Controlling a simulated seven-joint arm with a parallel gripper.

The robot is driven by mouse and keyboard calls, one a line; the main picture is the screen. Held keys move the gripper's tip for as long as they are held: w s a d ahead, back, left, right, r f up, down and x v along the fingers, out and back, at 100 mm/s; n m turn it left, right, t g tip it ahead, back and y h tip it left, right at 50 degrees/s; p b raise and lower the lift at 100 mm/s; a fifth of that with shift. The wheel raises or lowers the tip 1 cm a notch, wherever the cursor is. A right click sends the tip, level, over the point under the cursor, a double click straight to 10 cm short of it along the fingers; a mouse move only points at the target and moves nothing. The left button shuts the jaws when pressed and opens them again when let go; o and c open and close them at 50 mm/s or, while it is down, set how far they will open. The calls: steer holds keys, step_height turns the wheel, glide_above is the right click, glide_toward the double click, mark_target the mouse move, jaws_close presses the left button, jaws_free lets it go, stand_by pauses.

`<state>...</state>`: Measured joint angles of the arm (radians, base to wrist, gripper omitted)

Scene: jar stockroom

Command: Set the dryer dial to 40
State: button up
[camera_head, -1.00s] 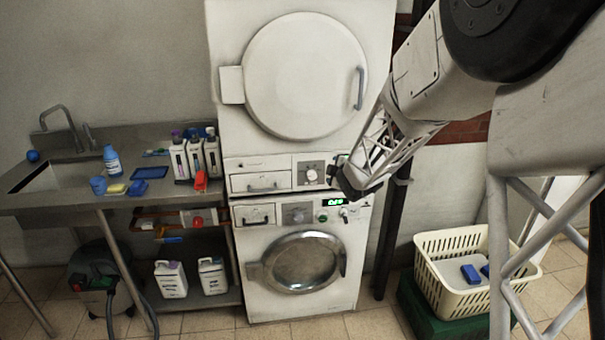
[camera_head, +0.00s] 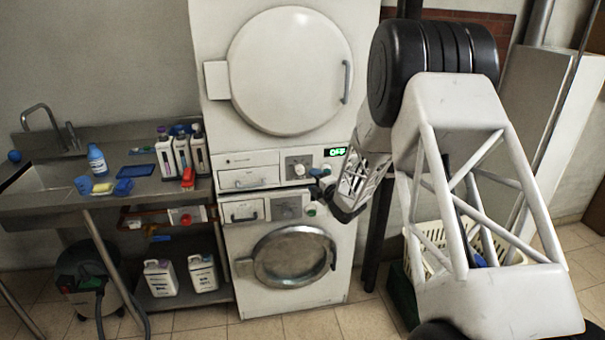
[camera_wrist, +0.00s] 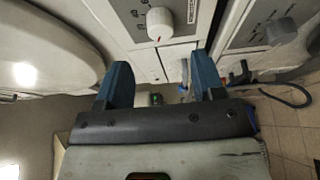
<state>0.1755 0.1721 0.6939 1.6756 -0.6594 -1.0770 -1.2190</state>
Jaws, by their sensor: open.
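The dryer is the upper white machine with the big round door (camera_head: 287,70). Its white dial (camera_head: 298,170) sits on the panel under the door. The dryer's green display (camera_head: 335,152) seems to read "OFF". My gripper (camera_head: 322,183) is just right of and slightly below the dial. In the wrist view my blue fingers (camera_wrist: 161,78) are apart, with nothing between them; the dial lies beyond the tips, apart from them.
A steel sink counter (camera_head: 55,207) with bottles is at left. A cream basket (camera_head: 428,236) is at right, partly behind my arm.

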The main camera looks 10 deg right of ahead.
mark_target(302, 172)
steer(key=shift+x, duration=3.9)
steer(key=c, duration=0.9)
